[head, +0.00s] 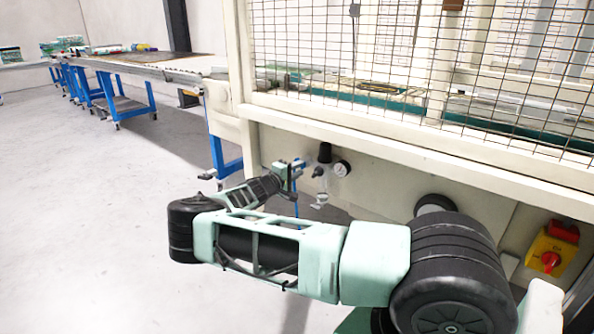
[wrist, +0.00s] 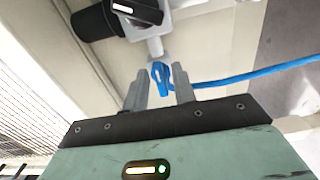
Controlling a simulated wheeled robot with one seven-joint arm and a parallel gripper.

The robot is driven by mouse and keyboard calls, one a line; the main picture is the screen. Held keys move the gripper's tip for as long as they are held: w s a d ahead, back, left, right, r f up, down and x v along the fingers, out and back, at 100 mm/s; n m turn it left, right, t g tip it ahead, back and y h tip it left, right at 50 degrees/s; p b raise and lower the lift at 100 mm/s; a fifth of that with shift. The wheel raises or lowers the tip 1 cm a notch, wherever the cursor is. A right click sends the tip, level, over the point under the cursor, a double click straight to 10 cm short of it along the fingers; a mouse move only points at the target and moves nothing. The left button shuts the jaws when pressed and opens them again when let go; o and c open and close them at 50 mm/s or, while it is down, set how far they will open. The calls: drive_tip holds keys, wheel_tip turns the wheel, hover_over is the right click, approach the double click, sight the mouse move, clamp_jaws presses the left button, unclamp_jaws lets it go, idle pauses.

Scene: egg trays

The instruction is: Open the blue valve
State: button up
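The blue valve handle (wrist: 158,76) shows in the wrist view, below a grey fitting, with a blue hose (wrist: 255,75) running off to the right beside it. My gripper (wrist: 160,80) has its two grey fingers apart, one on each side of the blue handle. Narrow gaps seem to show beside the handle; whether a finger touches it I cannot tell. In the head view my gripper (head: 297,174) is at the valve assembly under the machine's front beam, and the handle is largely hidden there.
A black regulator knob (head: 325,152) and a round pressure gauge (head: 341,168) sit just right of my gripper. A red and yellow switch (head: 552,250) is on the machine at right. A mesh guard (head: 400,60) stands above. The floor (head: 90,220) at left is clear.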

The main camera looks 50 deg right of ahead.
drive_tip(key=shift+a, duration=0.1)
drive_tip(key=s+a+p, duration=0.1)
drive_tip(key=a+p, duration=0.2)
drive_tip(key=a, duration=1.4)
drive_tip(key=shift+s, duration=0.15)
drive_tip(key=shift+s, duration=0.1)
